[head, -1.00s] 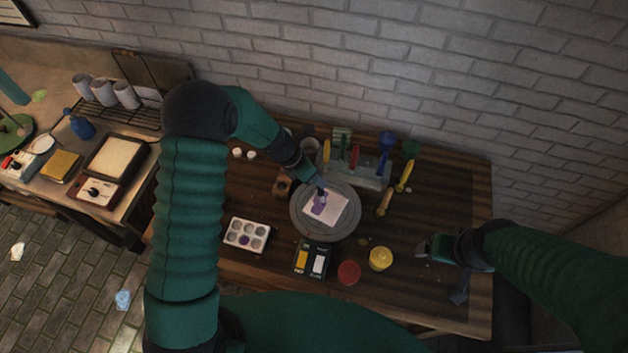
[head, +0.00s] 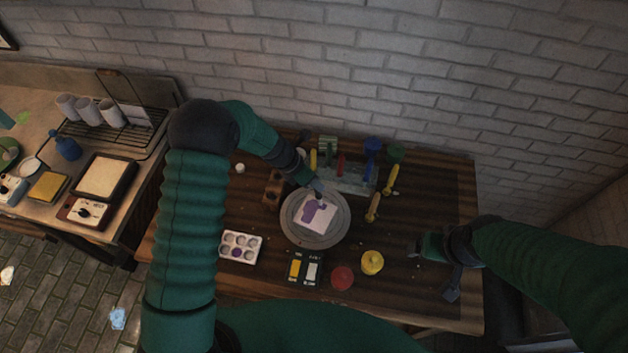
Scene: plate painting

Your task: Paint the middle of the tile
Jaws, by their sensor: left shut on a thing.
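The white square tile (head: 325,218) lies on the round grey turntable (head: 291,222) in the middle of the wooden table. A purple paint patch (head: 313,212) covers part of the tile's middle and left. My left gripper (head: 318,190) is over the tile's far edge, shut on a small tool, probably a brush, mostly hidden by the gripper. Whether its tip touches the tile I cannot tell. My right gripper (head: 420,247) is at the right of the table, away from the tile; its jaws are too dark and small to read.
A white paint palette (head: 240,247) with a purple well stands left of the turntable. A black box (head: 303,267), a red pot (head: 341,278) and a yellow pot (head: 372,262) stand in front. A tool rack (head: 347,179) stands behind.

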